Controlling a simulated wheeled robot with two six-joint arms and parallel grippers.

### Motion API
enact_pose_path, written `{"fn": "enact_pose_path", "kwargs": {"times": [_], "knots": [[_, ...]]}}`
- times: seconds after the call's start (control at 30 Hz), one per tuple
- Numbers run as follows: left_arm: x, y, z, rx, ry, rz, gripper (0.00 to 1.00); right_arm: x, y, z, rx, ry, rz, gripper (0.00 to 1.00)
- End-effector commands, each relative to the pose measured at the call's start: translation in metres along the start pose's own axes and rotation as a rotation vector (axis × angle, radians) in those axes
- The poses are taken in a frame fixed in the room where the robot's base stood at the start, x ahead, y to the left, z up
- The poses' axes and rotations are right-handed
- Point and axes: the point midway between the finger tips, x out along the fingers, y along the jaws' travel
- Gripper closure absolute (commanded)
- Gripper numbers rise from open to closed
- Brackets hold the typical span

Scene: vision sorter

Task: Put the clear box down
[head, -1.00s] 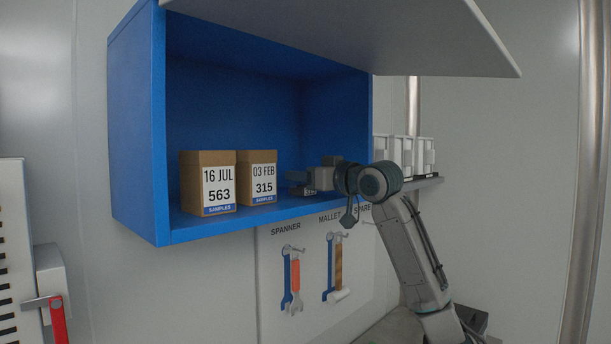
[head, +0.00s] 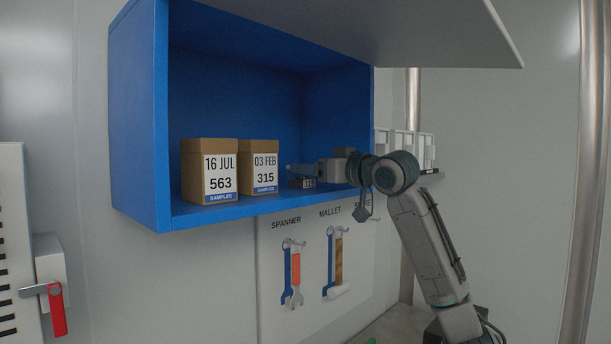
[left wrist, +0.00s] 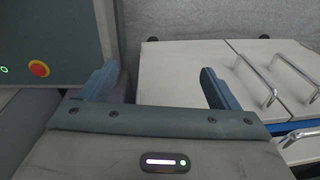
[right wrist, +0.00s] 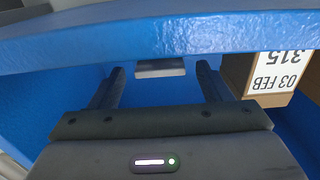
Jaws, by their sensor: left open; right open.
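A small clear-grey box (head: 307,183) with a dark label sits on the floor of the blue cabinet (head: 140,120), right of two brown cartons. What seems to be the same box shows in the right wrist view (right wrist: 160,69) as a grey block ahead of my fingers. My right gripper (head: 291,168) reaches into the cabinet from the right, open and empty, just above the box. In the right wrist view, its spread fingers (right wrist: 160,80) show. My left gripper (left wrist: 160,82) is open and empty, away from the cabinet, over white drawers.
Cartons labelled 563 (head: 209,170) and 315 (head: 258,166) stand left of my right gripper. The raised cabinet door (head: 400,30) hangs above my right arm. A spanner (head: 292,275) and a mallet (head: 337,262) hang below. White holders (head: 410,148) stand right of the cabinet.

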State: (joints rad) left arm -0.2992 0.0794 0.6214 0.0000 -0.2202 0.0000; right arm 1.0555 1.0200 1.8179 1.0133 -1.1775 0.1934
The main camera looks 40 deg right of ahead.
Motion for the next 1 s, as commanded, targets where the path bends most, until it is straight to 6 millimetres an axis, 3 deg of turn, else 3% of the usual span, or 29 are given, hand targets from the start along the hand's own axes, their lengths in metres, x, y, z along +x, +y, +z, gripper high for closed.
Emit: {"fn": "enact_pose_path", "kwargs": {"times": [0.03,0.1,0.4,0.6,1.0], "knots": [[0.013,0.001,0.001,0.0,0.0,0.0,0.17,-0.013,0.002,0.005,-0.005,0.002,0.005,0.29],[0.021,0.002,0.002,0.0,0.0,0.0,0.17,-0.028,0.001,0.006,-0.005,0.003,0.004,0.29],[0.045,0.003,0.005,0.0,-0.001,0.0,0.17,-0.076,0.001,0.003,-0.001,0.002,0.002,0.29],[0.048,0.004,0.006,0.0,-0.001,0.0,0.17,-0.086,0.0,0.001,0.0,0.001,0.0,0.29],[0.048,0.003,0.006,0.0,-0.002,0.0,0.17,-0.087,0.0,0.0,0.0,0.0,0.0,0.29]]}}
